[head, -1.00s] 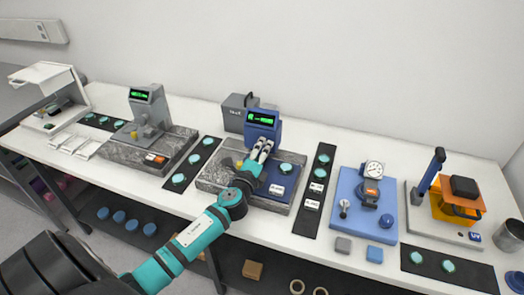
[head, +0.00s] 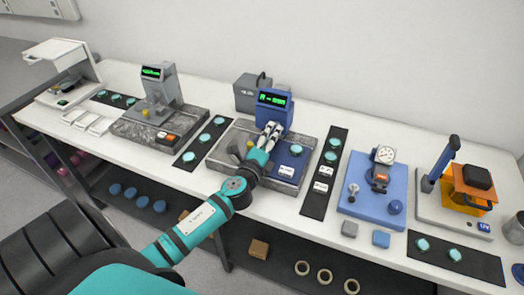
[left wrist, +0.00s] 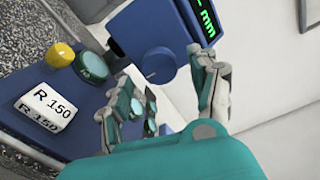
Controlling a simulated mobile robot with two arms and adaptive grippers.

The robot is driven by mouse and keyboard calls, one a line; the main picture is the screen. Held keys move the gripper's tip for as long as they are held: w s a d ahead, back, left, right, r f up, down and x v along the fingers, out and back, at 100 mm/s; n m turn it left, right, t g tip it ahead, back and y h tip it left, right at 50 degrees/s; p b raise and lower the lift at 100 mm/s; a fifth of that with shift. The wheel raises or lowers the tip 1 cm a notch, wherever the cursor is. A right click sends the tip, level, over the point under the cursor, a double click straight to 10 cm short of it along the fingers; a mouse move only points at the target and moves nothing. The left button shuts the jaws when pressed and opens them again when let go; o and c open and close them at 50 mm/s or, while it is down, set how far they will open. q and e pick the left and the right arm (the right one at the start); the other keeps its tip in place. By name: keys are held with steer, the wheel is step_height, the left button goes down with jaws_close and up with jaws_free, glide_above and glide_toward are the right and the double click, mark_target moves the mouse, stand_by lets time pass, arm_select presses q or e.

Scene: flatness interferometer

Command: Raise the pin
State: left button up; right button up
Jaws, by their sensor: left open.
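My left gripper (head: 268,133) is at the front of the blue measuring head with a green display (head: 274,100), on the middle instrument. In the left wrist view its fingers (left wrist: 168,98) are spread apart with nothing held between them. A dark round knob (left wrist: 158,65) on the blue head (left wrist: 150,28) shows beyond and between the fingertips. A yellow ball (left wrist: 62,56) and a dark teal disc (left wrist: 90,66) lie left of it. I cannot clearly make out a pin; the fingers cover part of that area. My right gripper is out of view.
A white R 150 block (left wrist: 45,106) stands on the blue plate near the fingers. A teal disc (head: 297,149) shows on that plate. A grey gauge stand (head: 160,95) is left; a blue dial gauge plate (head: 360,208) is right. Dark mats with discs (head: 325,175) lie between.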

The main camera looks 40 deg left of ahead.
arm_select(q)
steer(key=v, duration=0.8)
steer(key=shift+s, duration=0.4)
steer(key=shift+d, duration=0.1)
